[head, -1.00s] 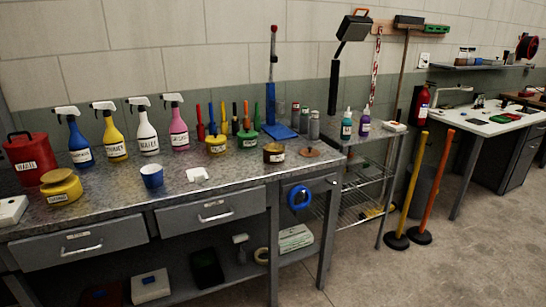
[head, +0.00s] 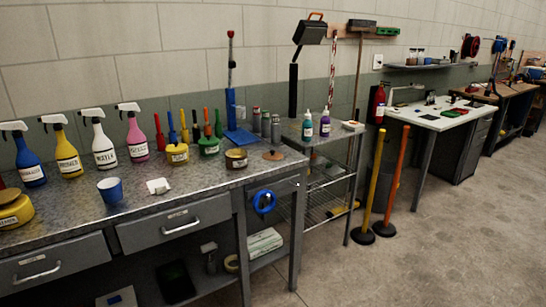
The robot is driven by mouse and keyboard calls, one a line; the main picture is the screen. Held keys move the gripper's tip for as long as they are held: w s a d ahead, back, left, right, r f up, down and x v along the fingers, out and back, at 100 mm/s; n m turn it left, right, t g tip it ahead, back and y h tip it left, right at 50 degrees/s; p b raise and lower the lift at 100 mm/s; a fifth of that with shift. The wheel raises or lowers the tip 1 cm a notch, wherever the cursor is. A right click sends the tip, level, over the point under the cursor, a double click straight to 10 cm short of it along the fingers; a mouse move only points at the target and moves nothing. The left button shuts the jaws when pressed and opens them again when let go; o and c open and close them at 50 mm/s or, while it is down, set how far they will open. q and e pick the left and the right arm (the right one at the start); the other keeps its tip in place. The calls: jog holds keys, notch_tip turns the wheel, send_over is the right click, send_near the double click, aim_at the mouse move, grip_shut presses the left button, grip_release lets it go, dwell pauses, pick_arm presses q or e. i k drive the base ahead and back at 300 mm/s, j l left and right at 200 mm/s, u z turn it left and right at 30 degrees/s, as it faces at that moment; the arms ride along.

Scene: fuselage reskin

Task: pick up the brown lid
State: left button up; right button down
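The brown lid (head: 274,155) lies flat on the grey metal workbench (head: 225,180), near its right end. It is a thin round disc with a small knob on top. A dark tin with a pale label (head: 236,159) stands just to its left, apart from it. Neither of my grippers is in the head view.
Paint brushes in yellow and green pots (head: 178,154) and a blue stand (head: 238,137) are left of and behind the lid. Grey cans (head: 266,125) stand behind it. A wire shelf cart (head: 330,180) adjoins the bench's right end.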

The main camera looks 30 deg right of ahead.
aim_at(272, 155)
jog(key=i+l, duration=0.5)
jog(key=l, duration=0.15)
jog(key=i+l, duration=0.5)
jog(key=l, duration=0.15)
